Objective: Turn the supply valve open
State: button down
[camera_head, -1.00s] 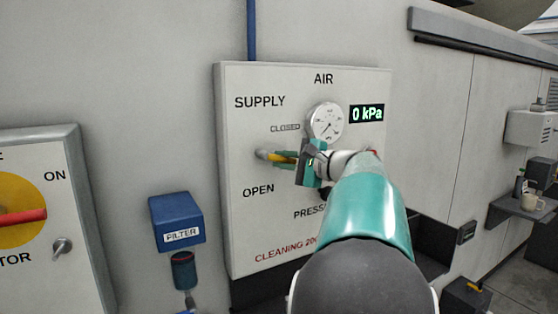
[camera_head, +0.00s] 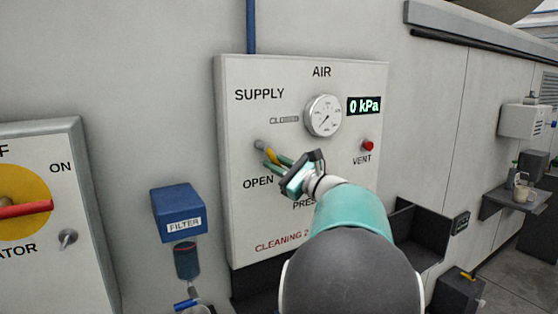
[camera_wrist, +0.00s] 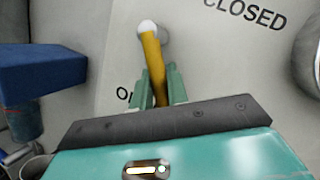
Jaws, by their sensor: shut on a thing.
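The supply valve has a yellow lever (camera_head: 271,155) on a grey pivot (camera_head: 260,145), on the white air panel (camera_head: 240,222). In the head view the lever slants down and right from the pivot, toward the OPEN label. My gripper (camera_head: 281,164) is shut on the lever, with its green fingers on either side. The wrist view also shows the lever (camera_wrist: 152,58) between the fingers (camera_wrist: 160,88), with its lower end hidden by the gripper body. The CLOSED label lies above and to the right. The digital readout (camera_head: 364,105) shows 0 kPa.
A round gauge (camera_head: 323,116) and a red vent button (camera_head: 367,146) sit on the panel right of the lever. A blue filter (camera_head: 178,214) hangs at left, beside a box with a red handle (camera_head: 25,209). A dark bin (camera_head: 417,232) stands at lower right.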

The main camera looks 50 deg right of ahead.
jog(key=m, duration=0.1)
jog(key=a+m+h, duration=0.1)
jog(key=m, duration=0.1)
jog(key=m+t, duration=0.1)
jog(key=shift+w+a+f+m+h, duration=0.2)
jog(key=shift+f+m+h, duration=0.1)
jog(key=shift+f+h, duration=0.1)
jog(key=shift+w+a+m+t+h, duration=0.1)
jog(key=shift+a+m+t+h, duration=0.15)
jog(key=shift+m+h, duration=0.5)
jog(key=shift+w+a+m+t+h, duration=0.15)
jog(key=shift+a+m+h, duration=0.15)
jog(key=shift+m, duration=0.85)
jog(key=shift+a, duration=0.1)
jog(key=c, duration=1.4)
grip_release()
jog(key=shift+o, duration=0.2)
jog(key=shift+s, duration=0.1)
jog(key=v, duration=1.3)
jog(key=shift+s+f, duration=0.15)
jog(key=shift+s, duration=0.15)
jog(key=shift+a, duration=0.15)
